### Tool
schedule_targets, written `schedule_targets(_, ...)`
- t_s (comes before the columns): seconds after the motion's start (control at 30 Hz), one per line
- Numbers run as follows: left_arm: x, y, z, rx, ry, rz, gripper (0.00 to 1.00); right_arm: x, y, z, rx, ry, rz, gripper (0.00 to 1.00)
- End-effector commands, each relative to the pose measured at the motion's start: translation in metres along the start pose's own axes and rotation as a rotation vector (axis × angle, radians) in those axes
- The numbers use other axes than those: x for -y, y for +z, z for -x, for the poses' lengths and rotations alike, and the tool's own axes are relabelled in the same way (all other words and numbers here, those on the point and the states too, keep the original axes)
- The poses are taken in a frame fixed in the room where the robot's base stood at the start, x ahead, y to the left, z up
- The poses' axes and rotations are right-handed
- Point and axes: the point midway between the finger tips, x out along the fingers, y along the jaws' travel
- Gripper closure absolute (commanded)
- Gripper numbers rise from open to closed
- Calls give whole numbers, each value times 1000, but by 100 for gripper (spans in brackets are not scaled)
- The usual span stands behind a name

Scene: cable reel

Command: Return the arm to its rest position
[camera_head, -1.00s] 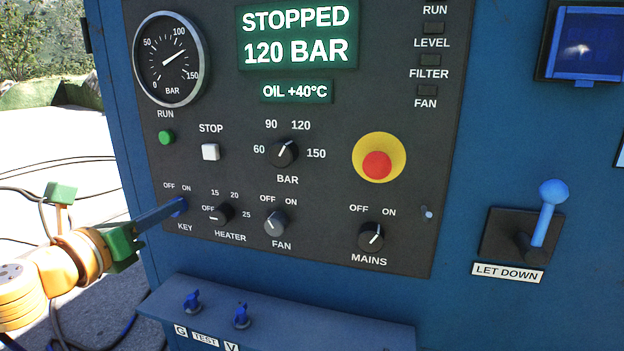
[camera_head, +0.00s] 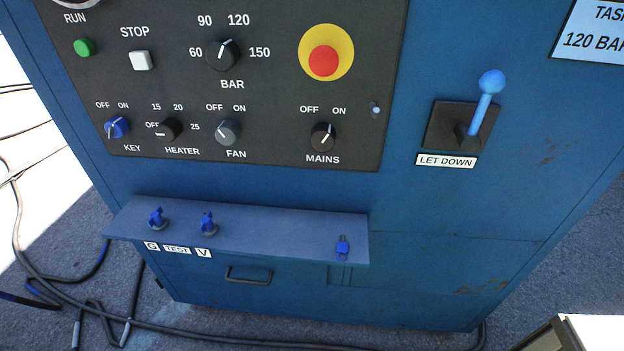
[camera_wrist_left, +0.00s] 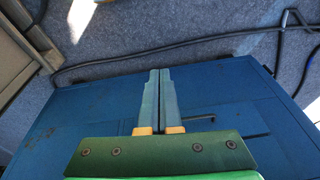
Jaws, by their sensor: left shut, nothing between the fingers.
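My left gripper (camera_wrist_left: 160,80) shows only in the left wrist view. Its two long fingers lie side by side, shut with nothing between them, in front of the blue cabinet (camera_wrist_left: 85,115). No arm of mine is in the head view. There the blue cabinet (camera_head: 270,180) carries a black control panel, and the blue key switch (camera_head: 117,127) sits at the panel's lower left with nothing touching it. My right gripper is in neither view.
A small shelf (camera_head: 285,235) with several blue fittings juts from the cabinet. The let-down lever (camera_head: 481,105) stands out at the right, its blue knob up. Cables (camera_head: 60,290) lie on the grey floor. A pale-topped object (camera_head: 590,332) is at the lower right.

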Motion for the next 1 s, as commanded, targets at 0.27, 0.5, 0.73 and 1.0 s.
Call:
schedule_targets(0.27,-5,62,-63,87,11,-19,100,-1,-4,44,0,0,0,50)
schedule_targets(0.5,-6,155,-79,157,18,-38,100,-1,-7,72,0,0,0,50)
schedule_targets(0.73,-5,176,-80,167,18,-43,100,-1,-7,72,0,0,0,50)
schedule_targets(1.0,-5,176,-80,168,18,-43,100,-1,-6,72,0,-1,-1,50)
